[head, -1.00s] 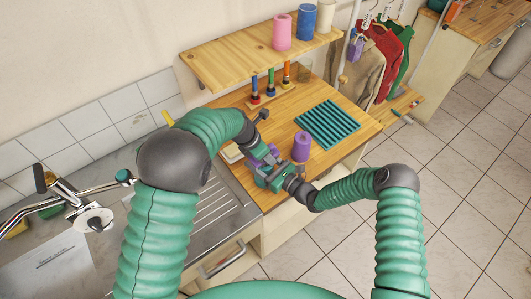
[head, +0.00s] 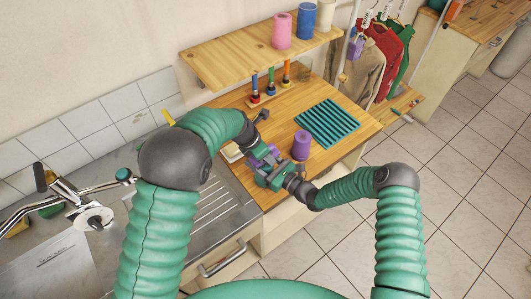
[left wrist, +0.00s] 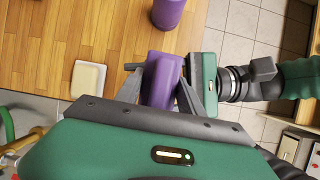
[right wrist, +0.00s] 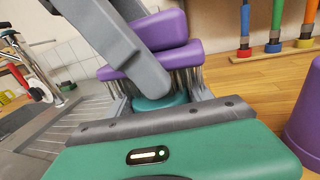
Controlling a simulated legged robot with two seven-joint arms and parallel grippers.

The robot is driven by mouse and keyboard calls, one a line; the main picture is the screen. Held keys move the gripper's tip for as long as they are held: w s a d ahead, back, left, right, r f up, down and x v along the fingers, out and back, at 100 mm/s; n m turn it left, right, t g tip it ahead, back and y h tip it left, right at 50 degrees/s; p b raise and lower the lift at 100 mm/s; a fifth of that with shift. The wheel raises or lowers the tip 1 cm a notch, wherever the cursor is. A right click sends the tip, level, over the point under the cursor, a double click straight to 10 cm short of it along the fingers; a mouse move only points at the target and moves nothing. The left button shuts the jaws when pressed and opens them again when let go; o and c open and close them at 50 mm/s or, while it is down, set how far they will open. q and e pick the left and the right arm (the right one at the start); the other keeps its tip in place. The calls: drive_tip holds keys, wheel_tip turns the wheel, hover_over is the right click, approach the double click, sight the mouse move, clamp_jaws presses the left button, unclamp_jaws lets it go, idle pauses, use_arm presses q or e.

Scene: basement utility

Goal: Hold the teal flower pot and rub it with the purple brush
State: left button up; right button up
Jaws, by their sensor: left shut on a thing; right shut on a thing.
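The purple brush (right wrist: 160,50) is a block with pale bristles; it also shows in the left wrist view (left wrist: 163,80). My left gripper (head: 259,156) is shut on the brush. The teal flower pot (right wrist: 160,103) shows only in part in the right wrist view, between the fingers of my right gripper (head: 268,174), which is shut on it. The bristles point down at the pot and appear to touch it. Both grippers are close together above the wooden counter's front left part. Most of the pot is hidden by my grippers and the brush.
A purple cylinder (head: 301,146) stands on the wooden counter (head: 270,195), close to my right gripper. A teal ribbed mat (head: 328,123) lies behind it. Several coloured handled tools (head: 270,83) stand at the back, under a shelf (head: 230,62). A metal sink (head: 215,215) is at left.

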use_arm(q)
drive_tip(key=shift+f, duration=0.1)
drive_tip(key=shift+s+d, duration=0.45)
drive_tip(key=shift+s, duration=0.05)
drive_tip(key=shift+w+a, duration=0.85)
drive_tip(key=shift+w, duration=0.1)
drive_tip(key=shift+s+d, duration=0.85)
drive_tip(key=shift+s, duration=0.05)
drive_tip(key=shift+w+a, duration=0.85)
drive_tip(key=shift+a, duration=0.05)
drive_tip(key=shift+s+d, duration=0.85)
drive_tip(key=shift+s, duration=0.05)
drive_tip(key=shift+w+a, duration=0.4)
drive_tip(key=shift+w, duration=0.15)
